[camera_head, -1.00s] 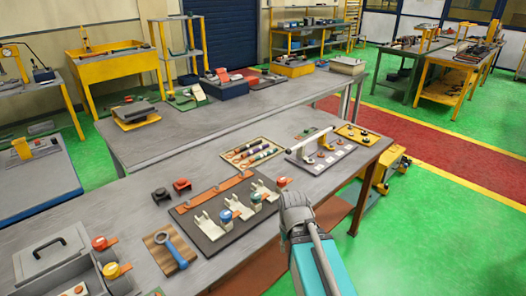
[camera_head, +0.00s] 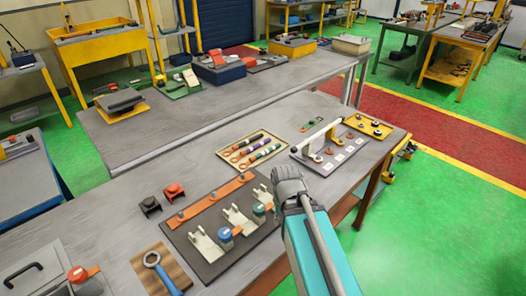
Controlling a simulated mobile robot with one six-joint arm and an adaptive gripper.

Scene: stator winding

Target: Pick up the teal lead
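Several slim coloured leads lie side by side in a shallow tan tray (camera_head: 222,154) in the middle of the near bench. One near the front looks teal to purple, but they are too small to tell apart surely. A small green strip with reddish ends (camera_head: 311,124) lies alone on the bench behind the tray. I cannot tell which of these is the teal lead. My gripper (camera_head: 287,176) is over the bench, right of and nearer than the tray, apart from the leads. Its fingertips are hidden behind its grey housing, and nothing held shows.
A dark board (camera_head: 210,252) with white brackets and blue and green parts lies at the front. A grey plate with a white handle bar (camera_head: 322,135) and a yellow plate (camera_head: 367,125) stand to the right. Two clamps, black and red (camera_head: 174,192), sit left of the tray.

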